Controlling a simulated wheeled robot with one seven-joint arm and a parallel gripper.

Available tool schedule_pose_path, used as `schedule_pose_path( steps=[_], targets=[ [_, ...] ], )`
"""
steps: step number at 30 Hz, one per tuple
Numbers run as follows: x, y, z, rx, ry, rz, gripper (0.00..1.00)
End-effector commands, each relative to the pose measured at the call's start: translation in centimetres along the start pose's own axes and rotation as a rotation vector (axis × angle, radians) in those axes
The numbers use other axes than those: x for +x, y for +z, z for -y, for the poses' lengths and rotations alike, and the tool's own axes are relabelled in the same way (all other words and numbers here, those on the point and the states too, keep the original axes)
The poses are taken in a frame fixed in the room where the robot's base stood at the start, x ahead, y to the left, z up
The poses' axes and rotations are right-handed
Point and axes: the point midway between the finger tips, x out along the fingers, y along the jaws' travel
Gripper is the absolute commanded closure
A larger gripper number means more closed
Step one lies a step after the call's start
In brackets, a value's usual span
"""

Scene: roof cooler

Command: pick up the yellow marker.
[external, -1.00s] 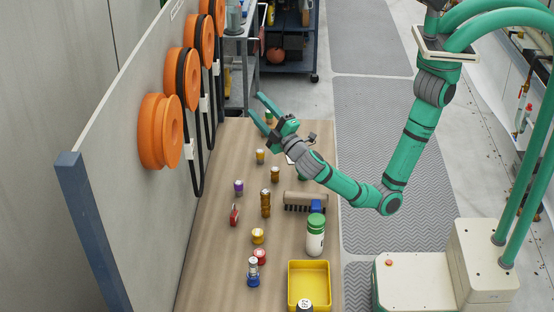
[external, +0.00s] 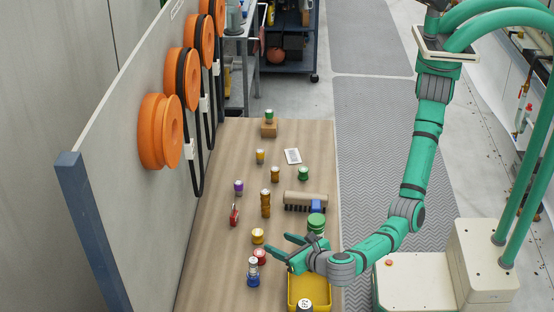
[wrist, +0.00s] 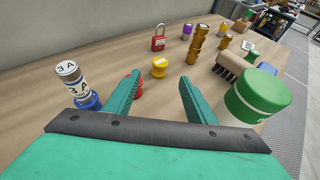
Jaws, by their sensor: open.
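A short yellow marker (external: 258,236) stands on the wooden bench. It also shows in the wrist view (wrist: 159,68), a little beyond the fingertips and between them. My gripper (external: 279,246) is low over the near part of the bench, to the right of the yellow marker. In the wrist view its two teal fingers (wrist: 160,80) are spread apart with nothing between them. A short red piece (external: 260,257) stands close to the yellow marker on its near side. In the wrist view the left finger partly hides it.
A silver battery-like cylinder on a blue base (external: 253,272) stands at the near left. A green-lidded bottle (wrist: 258,95) is close to the right finger. A yellow tray (external: 310,290) lies below my wrist. A brush (external: 305,199), red padlock (external: 234,215) and gold stack (external: 265,204) stand farther back.

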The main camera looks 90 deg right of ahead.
Motion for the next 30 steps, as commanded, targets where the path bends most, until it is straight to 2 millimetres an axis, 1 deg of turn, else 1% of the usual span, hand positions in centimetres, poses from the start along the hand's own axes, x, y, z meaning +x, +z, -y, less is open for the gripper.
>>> schedule_pose_path(
  steps=[5, 10, 16, 21, 24, 27, 30],
  targets=[
    [1.9, -0.1, 0.1, -0.001, -0.003, 0.000, 0.50],
    [4.4, 0.0, 0.0, 0.001, -0.002, 0.000, 0.50],
    [6.1, 0.0, 0.0, 0.002, -0.001, 0.000, 0.50],
    [8.9, 0.0, 0.1, 0.002, -0.006, 0.000, 0.50],
    [10.1, 0.1, 0.1, 0.003, -0.004, 0.000, 0.50],
    [10.8, 0.1, 0.1, 0.003, -0.003, 0.001, 0.50],
    [10.9, 0.1, 0.1, 0.003, -0.003, 0.001, 0.50]
  ],
)
